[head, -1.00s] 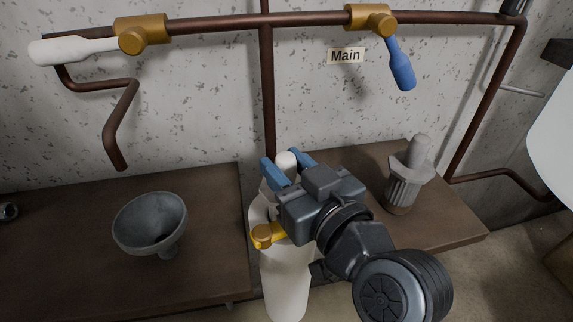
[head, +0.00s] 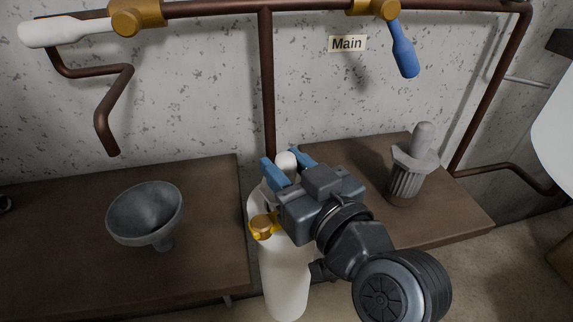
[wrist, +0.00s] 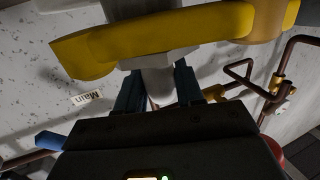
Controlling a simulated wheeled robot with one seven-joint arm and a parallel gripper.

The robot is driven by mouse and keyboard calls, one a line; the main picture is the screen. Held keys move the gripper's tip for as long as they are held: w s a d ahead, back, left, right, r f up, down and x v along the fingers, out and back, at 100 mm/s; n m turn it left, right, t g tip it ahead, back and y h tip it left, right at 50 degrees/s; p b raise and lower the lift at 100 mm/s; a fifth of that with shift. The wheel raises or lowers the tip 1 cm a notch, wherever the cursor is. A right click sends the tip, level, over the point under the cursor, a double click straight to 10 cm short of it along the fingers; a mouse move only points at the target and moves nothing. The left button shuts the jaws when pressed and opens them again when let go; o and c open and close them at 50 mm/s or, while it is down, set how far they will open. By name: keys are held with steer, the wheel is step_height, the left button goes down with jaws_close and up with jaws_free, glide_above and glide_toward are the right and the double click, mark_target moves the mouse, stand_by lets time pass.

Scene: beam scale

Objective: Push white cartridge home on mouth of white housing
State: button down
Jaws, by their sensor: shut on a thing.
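The white housing (head: 286,275) is a tall, upright cylinder with a yellow-brass lever (head: 265,226) on its upper side. The lever also crosses the top of the wrist view (wrist: 150,35). My gripper (head: 285,170) is above the housing's top, its blue fingers shut on the white cartridge (head: 287,160). The cartridge's rounded knob shows between the fingers. In the wrist view the cartridge (wrist: 158,85) has a pale angular collar against or close to the yellow lever's side. My gripper and the collar hide the housing's mouth, so I cannot tell how deep the cartridge sits.
A grey funnel (head: 146,215) stands on the left bench. A grey ribbed cartridge (head: 407,175) stands on the right bench. Copper pipes (head: 268,80) run along the wall, with a white-handled valve (head: 60,32) and a blue-handled valve (head: 405,50) by the Main label (head: 347,43).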

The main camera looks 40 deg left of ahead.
steer(key=shift+f+b, duration=1.3)
steer(key=shift+f, duration=0.15)
steer(key=c, duration=0.6)
jaws_free()
steer(key=shift+s+f, duration=0.1)
steer(key=shift+c, duration=0.2)
steer(key=v, duration=0.7)
steer(key=shift+d, duration=0.4)
steer(key=shift+s, duration=0.1)
